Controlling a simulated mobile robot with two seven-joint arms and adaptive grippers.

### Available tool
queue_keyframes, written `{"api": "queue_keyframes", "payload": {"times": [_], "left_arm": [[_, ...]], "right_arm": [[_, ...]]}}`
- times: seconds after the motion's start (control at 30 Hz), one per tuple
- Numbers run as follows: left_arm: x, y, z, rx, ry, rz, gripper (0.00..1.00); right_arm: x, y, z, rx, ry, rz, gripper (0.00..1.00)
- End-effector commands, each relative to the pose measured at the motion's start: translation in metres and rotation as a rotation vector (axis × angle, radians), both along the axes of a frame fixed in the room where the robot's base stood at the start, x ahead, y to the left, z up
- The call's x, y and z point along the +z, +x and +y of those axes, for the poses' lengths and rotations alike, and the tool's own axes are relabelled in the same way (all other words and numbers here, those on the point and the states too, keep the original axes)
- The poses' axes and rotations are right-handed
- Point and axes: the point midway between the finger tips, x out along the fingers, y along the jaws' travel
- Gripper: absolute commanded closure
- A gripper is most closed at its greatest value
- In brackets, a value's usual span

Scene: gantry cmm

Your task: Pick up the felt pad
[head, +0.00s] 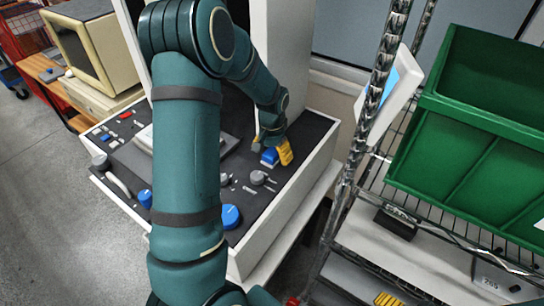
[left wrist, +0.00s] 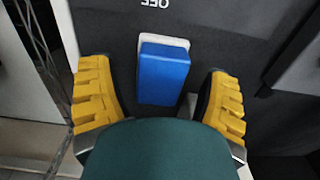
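A blue rectangular block with a pale base (left wrist: 164,74) lies on the dark panel in the left wrist view; I cannot tell for sure that it is the felt pad. The same block (head: 269,157) shows in the head view near the right end of the panel. My left gripper (head: 272,149) is at the block, with its yellow fingers spread. In the left wrist view the open left gripper (left wrist: 160,100) has one finger on each side of the block, with gaps between. My right gripper is not in view.
The dark panel (head: 128,160) has a raised pale rim and carries several knobs, including a blue one (head: 231,216). A wire rack with a green bin (head: 460,120) stands to the right. An old beige monitor (head: 85,50) is at the upper left.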

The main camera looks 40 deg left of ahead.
Motion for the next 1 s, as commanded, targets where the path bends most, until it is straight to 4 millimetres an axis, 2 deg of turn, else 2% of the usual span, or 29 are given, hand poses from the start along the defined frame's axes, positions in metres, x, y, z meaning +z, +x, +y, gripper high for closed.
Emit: {"api": "queue_keyframes", "payload": {"times": [0.03,0.1,0.2,0.33,0.37,0.67,0.83,1.0], "left_arm": [[0.000,0.000,0.000,0.000,0.000,0.000,0.39],[0.000,0.000,0.000,0.000,0.000,0.000,0.64],[0.000,0.000,0.000,0.000,0.000,0.000,0.94],[0.000,0.000,0.000,0.000,0.000,0.000,0.94],[0.000,0.000,0.000,0.000,0.000,0.000,1.00],[0.003,0.000,0.000,0.000,0.000,0.000,1.00],[0.017,0.000,0.000,0.001,0.000,-0.002,1.00],[0.039,-0.002,-0.002,-0.001,0.000,-0.001,1.00]], "right_arm": [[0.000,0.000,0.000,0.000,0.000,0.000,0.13],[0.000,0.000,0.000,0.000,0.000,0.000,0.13],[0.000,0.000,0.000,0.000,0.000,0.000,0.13],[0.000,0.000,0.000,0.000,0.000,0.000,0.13],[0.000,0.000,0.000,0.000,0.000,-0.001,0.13],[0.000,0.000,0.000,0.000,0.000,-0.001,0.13],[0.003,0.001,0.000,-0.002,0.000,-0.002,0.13],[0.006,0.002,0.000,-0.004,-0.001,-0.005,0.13]]}}
